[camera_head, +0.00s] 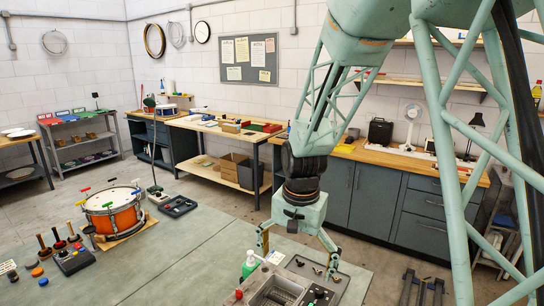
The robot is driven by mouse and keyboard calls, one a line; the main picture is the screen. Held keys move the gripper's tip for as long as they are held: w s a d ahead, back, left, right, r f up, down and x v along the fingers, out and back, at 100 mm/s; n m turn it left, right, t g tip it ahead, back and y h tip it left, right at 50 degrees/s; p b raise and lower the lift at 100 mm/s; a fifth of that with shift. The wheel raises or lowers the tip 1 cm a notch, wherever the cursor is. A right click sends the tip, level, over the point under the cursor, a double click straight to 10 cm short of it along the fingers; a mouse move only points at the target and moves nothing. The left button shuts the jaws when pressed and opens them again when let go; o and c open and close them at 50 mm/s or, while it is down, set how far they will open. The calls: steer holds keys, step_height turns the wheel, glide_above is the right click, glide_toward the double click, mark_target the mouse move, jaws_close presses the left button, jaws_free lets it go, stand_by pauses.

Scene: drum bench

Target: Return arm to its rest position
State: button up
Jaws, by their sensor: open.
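My arm, pale green lattice links with dark joints, comes down from the upper right. My gripper (297,241) hangs at its end, fingers pointing down and spread apart, with nothing seen between them. I cannot tell the exact height of the fingertips above the tray.
An orange drum (113,211) stands on the bench at left. A black tray (178,206) lies right of it. A metal bin (275,290) is at the front edge. The bench middle is clear. Cabinets (370,195) line the back.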

steer(key=s+d+r+n+t+b, duration=0.1)
steer(key=s+d+r+b, duration=0.1)
steer(key=s+d+r, duration=0.35)
steer(key=s+d+r+n+t+b, duration=0.1)
steer(key=s+d+r, duration=0.2)
steer(key=s+r, duration=0.55)
steer(key=s+d+r+n+b, duration=0.1)
steer(key=s+d+b, duration=0.1)
steer(key=s, duration=0.9)
steer(key=s+d+r+n+t+b, duration=0.1)
steer(key=s+d, duration=0.3)
steer(key=s, duration=0.7)
steer(key=shift+n+b, duration=0.55)
steer(key=shift+n, duration=0.05)
steer(key=shift+r, duration=0.1)
